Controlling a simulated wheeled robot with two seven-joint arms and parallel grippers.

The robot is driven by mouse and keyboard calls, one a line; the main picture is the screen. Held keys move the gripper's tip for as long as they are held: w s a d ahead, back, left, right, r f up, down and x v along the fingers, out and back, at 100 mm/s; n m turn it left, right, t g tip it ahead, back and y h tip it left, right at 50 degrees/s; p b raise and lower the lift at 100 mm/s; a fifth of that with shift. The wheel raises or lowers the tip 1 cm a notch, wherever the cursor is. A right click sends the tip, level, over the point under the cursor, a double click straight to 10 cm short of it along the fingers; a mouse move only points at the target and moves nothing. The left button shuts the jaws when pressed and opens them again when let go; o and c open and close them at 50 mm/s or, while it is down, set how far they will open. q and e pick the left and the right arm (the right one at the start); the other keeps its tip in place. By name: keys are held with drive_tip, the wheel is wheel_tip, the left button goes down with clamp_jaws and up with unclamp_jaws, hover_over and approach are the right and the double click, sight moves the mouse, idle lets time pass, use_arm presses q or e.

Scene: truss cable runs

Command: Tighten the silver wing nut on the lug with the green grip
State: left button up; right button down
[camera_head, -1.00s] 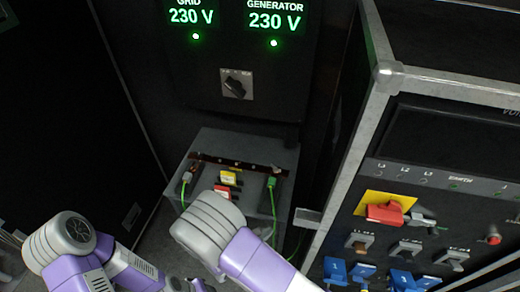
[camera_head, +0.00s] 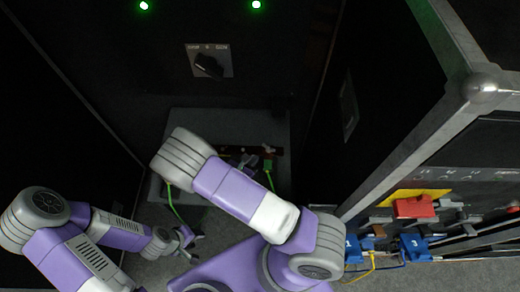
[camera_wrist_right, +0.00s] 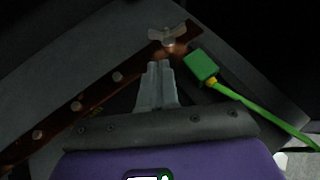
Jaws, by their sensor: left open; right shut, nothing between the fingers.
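A silver wing nut (camera_wrist_right: 168,36) sits at the upper end of a copper-brown bar in the right wrist view. The green grip (camera_wrist_right: 201,65), with its green cable, lies just right of and below it; the grip also shows in the head view (camera_head: 268,164). The lug itself is hard to make out. My right gripper (camera_wrist_right: 159,68) is shut and empty, its tips pointing at the nut from just below, apparently apart from it. In the head view it (camera_head: 254,162) is at the bar's right part. My left gripper (camera_head: 187,241) is open and empty, low at the box's front left.
The copper-brown bar (camera_wrist_right: 97,97) carries several bolt heads and lies on the grey box (camera_head: 215,118). Another green cable (camera_head: 171,202) hangs at the box's left. A panel with a rotary switch (camera_head: 208,65) rises behind. A cabinet with a red connector (camera_head: 414,207) stands right.

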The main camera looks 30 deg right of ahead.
sight(264, 146)
drive_tip(key=w+d, duration=0.2)
drive_tip(key=d, duration=0.1)
drive_tip(key=w+d+f, duration=0.1)
drive_tip(key=d, duration=0.1)
drive_tip(key=shift+w, duration=0.15)
idle(0.3)
drive_tip(key=shift+m+g, duration=0.3)
drive_tip(key=shift+h, duration=0.3)
